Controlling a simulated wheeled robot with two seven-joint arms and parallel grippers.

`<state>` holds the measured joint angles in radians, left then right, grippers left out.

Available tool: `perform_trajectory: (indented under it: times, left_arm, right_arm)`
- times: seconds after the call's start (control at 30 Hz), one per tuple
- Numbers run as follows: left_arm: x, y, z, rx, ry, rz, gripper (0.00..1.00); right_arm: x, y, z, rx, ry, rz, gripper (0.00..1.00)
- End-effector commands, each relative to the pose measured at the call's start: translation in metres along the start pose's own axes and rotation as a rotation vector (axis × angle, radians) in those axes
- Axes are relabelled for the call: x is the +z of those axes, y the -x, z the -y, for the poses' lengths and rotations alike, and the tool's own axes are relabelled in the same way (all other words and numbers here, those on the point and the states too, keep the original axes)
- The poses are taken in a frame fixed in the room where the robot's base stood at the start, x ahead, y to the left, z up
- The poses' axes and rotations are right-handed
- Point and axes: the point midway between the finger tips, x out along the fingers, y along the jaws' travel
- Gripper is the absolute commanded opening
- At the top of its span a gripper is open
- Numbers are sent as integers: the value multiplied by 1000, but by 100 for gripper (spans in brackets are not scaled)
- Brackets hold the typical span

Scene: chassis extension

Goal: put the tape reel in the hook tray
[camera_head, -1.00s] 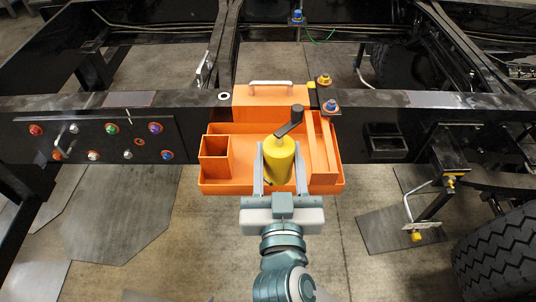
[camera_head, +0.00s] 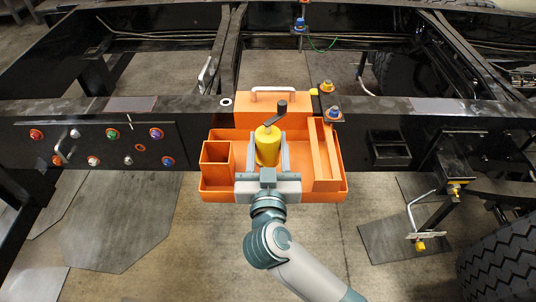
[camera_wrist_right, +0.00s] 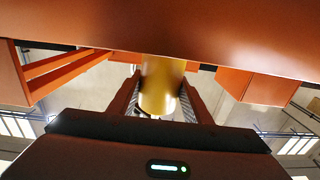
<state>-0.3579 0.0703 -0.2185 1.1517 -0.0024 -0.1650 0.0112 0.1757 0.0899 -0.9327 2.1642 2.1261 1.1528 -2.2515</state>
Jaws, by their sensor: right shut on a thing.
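The yellow tape reel (camera_head: 267,150), with a dark crank on top, is upright between the fingers of my right gripper (camera_head: 268,158). The gripper is shut on the reel, which also shows between the fingers in the right wrist view (camera_wrist_right: 160,85). The orange hook tray (camera_head: 222,193) hangs at the front of the dark beam. In the head view the reel lies over the tray's middle section, between the box compartment on the left and the narrow slot on the right. I cannot tell whether it touches the tray floor. My left gripper is not in view.
The black beam (camera_head: 400,105) crosses behind the tray, with coloured bolts (camera_head: 156,134) on a plate at left. Blue and yellow fittings (camera_head: 334,113) stand close by the tray's back right. A bracket (camera_head: 453,165) and a tyre (camera_head: 500,255) are at right.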

Motion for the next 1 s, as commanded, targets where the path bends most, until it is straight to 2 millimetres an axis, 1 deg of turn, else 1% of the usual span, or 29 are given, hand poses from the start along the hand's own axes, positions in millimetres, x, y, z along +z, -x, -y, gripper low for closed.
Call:
perform_trajectory:
  times: [0.17,0.27,0.4,0.5,0.7,0.93,0.97,1.0]
  left_arm:
    - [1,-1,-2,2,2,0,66]
    - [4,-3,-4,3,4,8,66]
    - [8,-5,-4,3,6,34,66]
    - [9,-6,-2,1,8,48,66]
    - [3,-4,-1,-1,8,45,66]
    - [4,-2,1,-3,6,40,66]
    - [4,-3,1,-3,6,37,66]
    - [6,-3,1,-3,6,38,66]
  right_arm:
    - [2,0,0,0,1,0,19]
    - [12,0,0,1,2,1,19]
    - [30,1,0,1,2,2,19]
    - [38,0,0,0,2,0,19]
    - [40,0,0,0,0,-1,19]
    - [41,0,0,0,1,0,19]
    - [42,0,0,0,1,1,49]
    - [42,0,0,0,1,0,59]
